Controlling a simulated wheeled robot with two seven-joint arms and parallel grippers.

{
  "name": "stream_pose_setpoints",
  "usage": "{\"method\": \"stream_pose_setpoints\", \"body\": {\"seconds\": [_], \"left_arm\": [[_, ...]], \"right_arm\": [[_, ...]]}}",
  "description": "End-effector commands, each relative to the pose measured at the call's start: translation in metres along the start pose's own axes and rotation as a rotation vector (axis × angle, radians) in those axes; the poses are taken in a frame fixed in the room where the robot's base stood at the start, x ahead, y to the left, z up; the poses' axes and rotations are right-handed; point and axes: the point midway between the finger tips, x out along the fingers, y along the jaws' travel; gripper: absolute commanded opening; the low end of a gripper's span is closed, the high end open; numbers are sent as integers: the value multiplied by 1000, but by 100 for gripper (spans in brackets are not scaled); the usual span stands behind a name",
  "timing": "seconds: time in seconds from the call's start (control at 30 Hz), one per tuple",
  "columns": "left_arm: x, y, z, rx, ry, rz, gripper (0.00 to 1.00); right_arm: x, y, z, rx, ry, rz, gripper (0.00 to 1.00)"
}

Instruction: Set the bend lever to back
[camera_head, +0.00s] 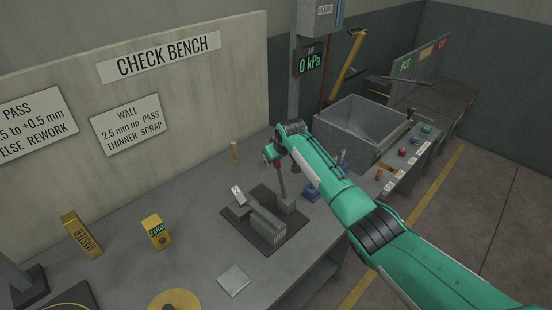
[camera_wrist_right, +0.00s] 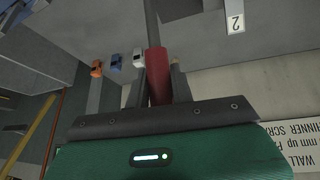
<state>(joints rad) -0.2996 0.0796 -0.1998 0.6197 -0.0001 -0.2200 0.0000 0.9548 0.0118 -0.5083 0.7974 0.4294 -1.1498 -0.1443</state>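The bend lever (camera_head: 281,178) has a dark red handle and stands nearly upright on a small grey block at the back of a dark plate on the bench. The red handle (camera_wrist_right: 157,75) also shows in the right wrist view. My right gripper (camera_head: 274,156) is at the top of the lever. In the wrist view its two fingers (camera_wrist_right: 159,86) flank the handle closely on both sides and appear shut on it. The lever's foot is partly hidden there. My left gripper is in neither view.
A grey fixture (camera_head: 262,221) with a white tag lies beside the lever. A yellow ZERO block (camera_head: 157,231), a yellow MASTER block (camera_head: 82,234) and a light square plate (camera_head: 234,280) stand on the bench. A grey open bin (camera_head: 352,128) is behind my right arm.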

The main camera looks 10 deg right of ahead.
Motion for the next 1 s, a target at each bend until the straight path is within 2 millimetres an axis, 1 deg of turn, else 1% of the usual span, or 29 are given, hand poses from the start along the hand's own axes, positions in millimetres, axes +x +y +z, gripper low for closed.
{"method": "stream_pose_setpoints", "body": {"seconds": [0.03,0.1,0.4,0.57,0.77,1.0], "left_arm": [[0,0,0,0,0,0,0],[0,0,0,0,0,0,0],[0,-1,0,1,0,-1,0],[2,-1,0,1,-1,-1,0],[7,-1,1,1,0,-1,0],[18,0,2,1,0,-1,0]], "right_arm": [[-1,-1,-2,-2,4,0,31],[-1,-1,-2,-2,4,0,45],[-1,0,-1,-1,2,0,45],[-7,0,-1,-1,3,-1,45],[-30,0,0,-2,5,0,45],[-69,0,-1,-2,6,0,45]]}}
